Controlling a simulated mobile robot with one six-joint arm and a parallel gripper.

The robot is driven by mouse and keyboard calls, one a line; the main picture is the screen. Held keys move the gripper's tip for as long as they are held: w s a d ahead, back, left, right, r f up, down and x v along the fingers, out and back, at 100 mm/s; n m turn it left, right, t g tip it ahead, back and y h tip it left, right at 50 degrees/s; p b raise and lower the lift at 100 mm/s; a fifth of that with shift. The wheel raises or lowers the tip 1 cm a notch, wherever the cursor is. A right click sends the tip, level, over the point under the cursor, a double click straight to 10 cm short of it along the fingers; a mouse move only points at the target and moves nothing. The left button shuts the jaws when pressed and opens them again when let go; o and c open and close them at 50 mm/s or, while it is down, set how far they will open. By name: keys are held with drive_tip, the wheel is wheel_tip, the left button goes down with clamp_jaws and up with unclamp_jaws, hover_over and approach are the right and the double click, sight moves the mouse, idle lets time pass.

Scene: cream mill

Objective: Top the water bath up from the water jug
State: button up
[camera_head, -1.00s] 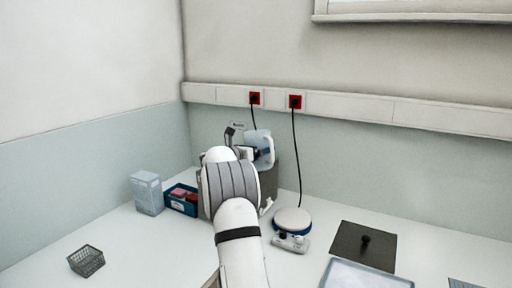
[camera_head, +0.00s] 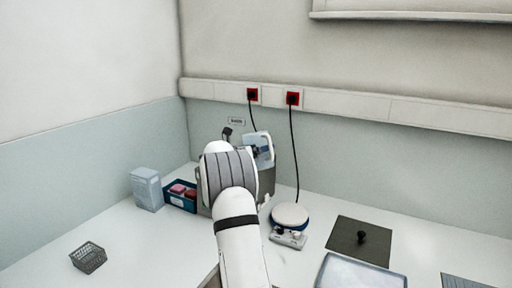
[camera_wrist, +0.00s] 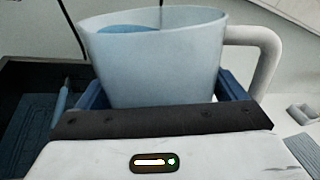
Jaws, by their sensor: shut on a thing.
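The water jug (camera_wrist: 150,65) is a pale blue, see-through vessel with a white handle on the right in the wrist view. My gripper (camera_wrist: 165,92) is shut on its body, with blue fingers on both sides. Bluish water shows inside near the rim. In the head view the jug (camera_head: 264,143) is raised and looks tilted above the grey water bath (camera_head: 267,184), which my arm mostly hides. A dark-walled basin with blue inside (camera_wrist: 30,110), apparently the bath, shows at the left of the wrist view. I cannot tell whether water is flowing.
A blue box with pink items (camera_head: 180,203) and a pale carton (camera_head: 146,189) stand left of the bath. A round-topped device (camera_head: 290,216) is on the right, near a dark knobbed lid (camera_head: 345,240) and a tray (camera_head: 325,275). A wire basket (camera_head: 88,257) is front left.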

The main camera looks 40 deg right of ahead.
drive_tip(key=shift+s+f+n+p, duration=0.3)
drive_tip(key=shift+n+p, duration=0.4)
drive_tip(key=shift+p, duration=0.3)
drive_tip(key=shift+s+a+f+n+p, duration=0.15)
drive_tip(key=shift+f+n+p, duration=0.15)
drive_tip(key=shift+f+p, duration=0.25)
drive_tip(key=shift+s, duration=0.15)
drive_tip(key=shift+f+n+y+p, duration=0.1)
drive_tip(key=shift+n+y+p, duration=0.2)
drive_tip(key=shift+p, duration=0.35)
drive_tip(key=shift+w+n+p, duration=0.2)
drive_tip(key=shift+n+p, duration=0.3)
drive_tip(key=shift+p, duration=0.4)
drive_tip(key=shift+r+n+g+p, duration=0.2)
drive_tip(key=shift+n+g+p, duration=0.45)
drive_tip(key=shift+p, duration=1.4)
drive_tip(key=shift+w+r+n+y, duration=0.1)
drive_tip(key=shift+r+n+y, duration=0.05)
drive_tip(key=shift+n, duration=0.45)
drive_tip(key=shift+w+r+n+y, duration=0.1)
drive_tip(key=shift+n+y, duration=0.05)
drive_tip(key=shift+n, duration=0.4)
drive_tip(key=shift+w+r+n+g, duration=0.25)
drive_tip(key=shift+r+n+g, duration=0.25)
drive_tip(key=shift+n, duration=0.3)
drive_tip(key=shift+r, duration=0.1)
